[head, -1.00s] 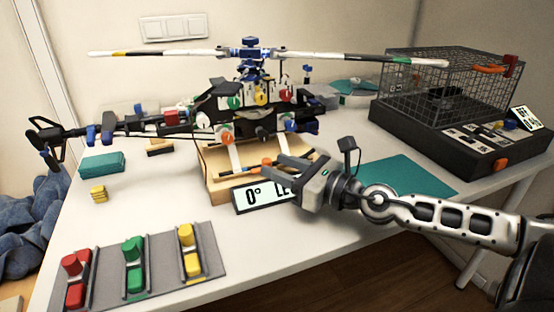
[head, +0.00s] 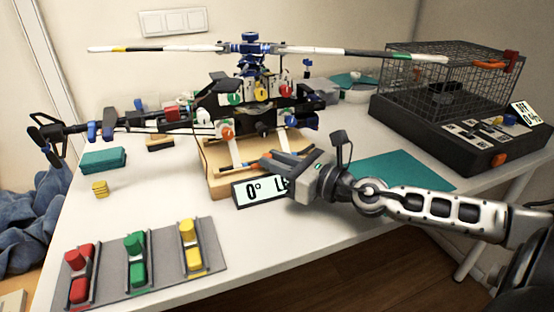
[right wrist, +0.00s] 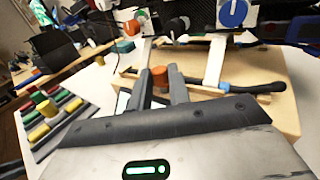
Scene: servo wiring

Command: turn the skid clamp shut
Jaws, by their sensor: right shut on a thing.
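A model helicopter (head: 262,92) stands with its white skid struts and dark skid tube on a wooden cradle (head: 216,179). The orange clamp knob (right wrist: 160,77) sits on the near skid tube in the right wrist view. My right gripper (head: 267,161) comes in from the right at the front of the cradle; its fingers (right wrist: 160,74) are shut on the orange knob, one on each side. In the head view the fingers mostly hide the knob. My left gripper is not in view.
A grey tray (head: 207,257) with red, green and yellow pieces lies front left. A wire cage box (head: 440,95) stands right. A teal mat (head: 400,170) lies behind my arm.

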